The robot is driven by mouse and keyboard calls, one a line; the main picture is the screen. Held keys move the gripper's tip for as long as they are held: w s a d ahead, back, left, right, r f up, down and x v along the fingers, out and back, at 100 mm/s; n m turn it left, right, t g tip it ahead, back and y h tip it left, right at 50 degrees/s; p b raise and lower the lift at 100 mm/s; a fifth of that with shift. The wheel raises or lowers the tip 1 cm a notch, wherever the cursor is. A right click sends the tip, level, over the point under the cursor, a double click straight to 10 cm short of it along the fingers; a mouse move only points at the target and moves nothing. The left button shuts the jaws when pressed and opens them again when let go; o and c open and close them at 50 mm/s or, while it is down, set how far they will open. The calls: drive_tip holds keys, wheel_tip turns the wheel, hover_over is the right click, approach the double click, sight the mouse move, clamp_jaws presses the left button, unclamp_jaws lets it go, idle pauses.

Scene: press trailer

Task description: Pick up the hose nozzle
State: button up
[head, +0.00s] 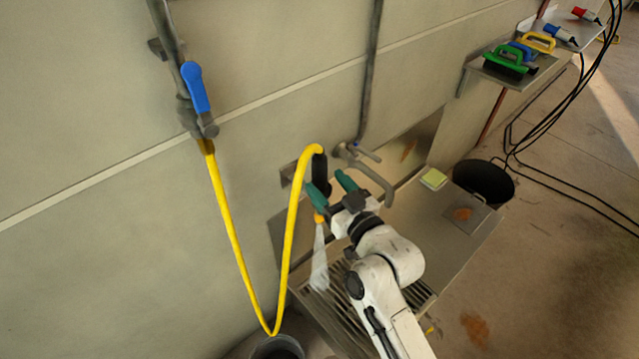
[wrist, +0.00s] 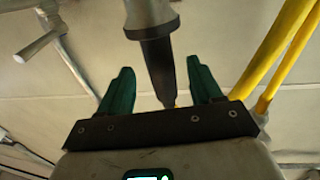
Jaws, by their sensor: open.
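The hose nozzle (head: 321,168) is a black piece at the end of the yellow hose (head: 296,210), held up against the wall. In the wrist view the nozzle (wrist: 158,62) is dark and tapered with a grey collar, and hangs in from the top edge. My gripper (head: 331,187) has two green fingers, spread apart around the nozzle's position. In the wrist view my gripper (wrist: 160,88) shows the nozzle's narrow end between the fingers, with a gap on both sides. The nozzle's lower part is partly hidden by a finger in the head view.
A blue-handled valve (head: 196,88) feeds the hose, which loops to a dark bucket (head: 278,347). A tap (head: 375,172) stands right of my gripper over the metal bench (head: 440,225). A pale tapered object (head: 320,262) with an orange top is below the left finger.

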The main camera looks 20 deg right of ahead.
drive_tip(key=shift+w+a+p, duration=0.15)
drive_tip(key=shift+w+p, duration=0.05)
drive_tip(key=shift+w, duration=0.75)
drive_tip(key=shift+w+a+p, duration=0.15)
drive_tip(key=shift+w+p, duration=0.05)
drive_tip(key=shift+w, duration=0.75)
drive_tip(key=shift+c, duration=0.3)
drive_tip(key=c, duration=1)
drive_tip(key=shift+o, duration=0.2)
drive_tip(key=shift+r, duration=0.1)
wheel_tip(320, 180, up, 18)
wheel_tip(320, 180, up, 14)
drive_tip(key=f+p, duration=0.1)
drive_tip(key=p, duration=1.1)
hover_over(324, 180)
drive_tip(key=w, duration=0.2)
drive_tip(key=shift+s+a+r, duration=0.15)
drive_tip(key=shift+r, duration=0.05)
drive_tip(key=shift+s, duration=0.1)
